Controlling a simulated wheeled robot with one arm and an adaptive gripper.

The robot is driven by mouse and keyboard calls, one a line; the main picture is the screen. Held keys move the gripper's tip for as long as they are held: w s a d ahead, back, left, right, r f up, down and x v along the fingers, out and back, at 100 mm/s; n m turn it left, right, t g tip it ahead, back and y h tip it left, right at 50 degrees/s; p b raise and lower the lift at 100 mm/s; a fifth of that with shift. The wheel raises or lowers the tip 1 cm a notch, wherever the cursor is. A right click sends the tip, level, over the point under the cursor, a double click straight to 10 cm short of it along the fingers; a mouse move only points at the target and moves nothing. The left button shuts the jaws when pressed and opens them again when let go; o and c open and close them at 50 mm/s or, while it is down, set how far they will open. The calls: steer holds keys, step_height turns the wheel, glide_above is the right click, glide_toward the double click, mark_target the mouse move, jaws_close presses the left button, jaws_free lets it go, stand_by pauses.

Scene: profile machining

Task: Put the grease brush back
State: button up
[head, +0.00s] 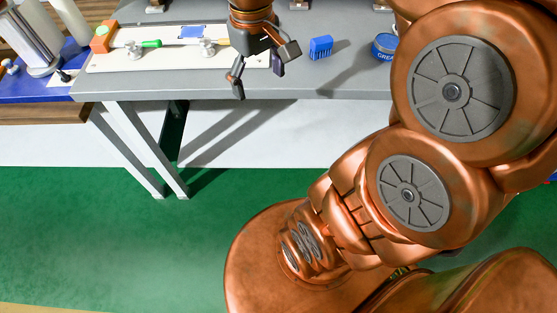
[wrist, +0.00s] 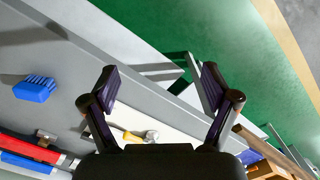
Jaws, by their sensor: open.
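I cannot tell which of these is the grease brush. A blue grease tin (head: 385,47) stands further right, partly hidden by my arm. My gripper is open and empty near the bench's front edge, apart from both things.
The white board (head: 105,62) carries an orange block (head: 103,38), a green-handled tool (head: 150,43) and metal clamps (head: 207,48). A blue-topped bench (head: 25,90) with a metal cylinder adjoins at left. Bare grey bench surrounds the blue brush. Green floor lies in front.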

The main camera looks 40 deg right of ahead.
steer(key=s+a+f, duration=0.3)
steer(key=s, duration=0.4)
steer(key=s+a+f+g, duration=0.1)
steer(key=s+a+f, duration=0.2)
steer(key=s, duration=0.4)
steer(key=shift+f+m, duration=0.3)
steer(key=shift+f, duration=0.2)
